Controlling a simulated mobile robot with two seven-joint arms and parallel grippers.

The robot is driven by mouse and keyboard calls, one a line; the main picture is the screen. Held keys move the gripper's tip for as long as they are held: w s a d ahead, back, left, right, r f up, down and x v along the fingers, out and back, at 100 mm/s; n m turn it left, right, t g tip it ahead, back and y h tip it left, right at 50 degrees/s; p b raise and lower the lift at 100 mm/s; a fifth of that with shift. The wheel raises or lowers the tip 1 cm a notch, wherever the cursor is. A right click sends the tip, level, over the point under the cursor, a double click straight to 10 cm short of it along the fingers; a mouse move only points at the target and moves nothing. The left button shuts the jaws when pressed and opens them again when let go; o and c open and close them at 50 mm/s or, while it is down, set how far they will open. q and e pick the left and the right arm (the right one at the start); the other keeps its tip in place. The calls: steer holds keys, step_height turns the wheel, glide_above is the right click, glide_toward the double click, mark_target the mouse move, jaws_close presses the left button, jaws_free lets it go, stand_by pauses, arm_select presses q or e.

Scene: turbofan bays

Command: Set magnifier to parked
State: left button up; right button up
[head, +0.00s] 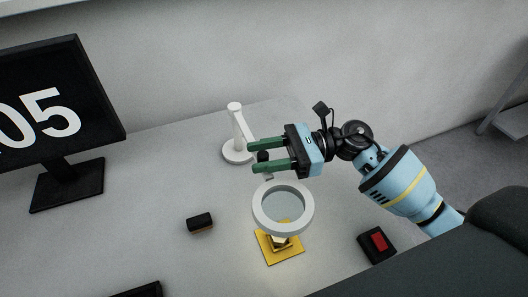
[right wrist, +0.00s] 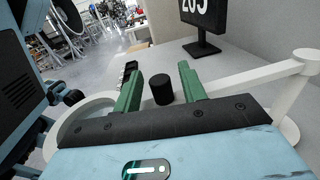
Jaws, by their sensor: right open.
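The magnifier has a white round base and post (head: 237,151), a white arm, and a white ring around a clear lens (head: 283,207). A black knob (head: 263,156) sits between the post and the ring. The lens hangs over a yellow plate (head: 286,255) with a yellow piece on it. My right gripper (head: 252,155) is open, with its green fingers on either side of the knob. The right wrist view also shows the knob (right wrist: 161,88) between the fingers, with visible gaps, the white arm (right wrist: 255,77) on the right and part of the ring on the left. My left gripper is not in view.
A monitor (head: 52,105) stands at the left of the grey table. A black box with a red top (head: 376,243) lies at the right.

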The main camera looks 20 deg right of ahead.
steer(key=shift+a, duration=0.15)
steer(key=shift+c, duration=0.4)
jaws_close()
steer(key=shift+f, duration=0.1)
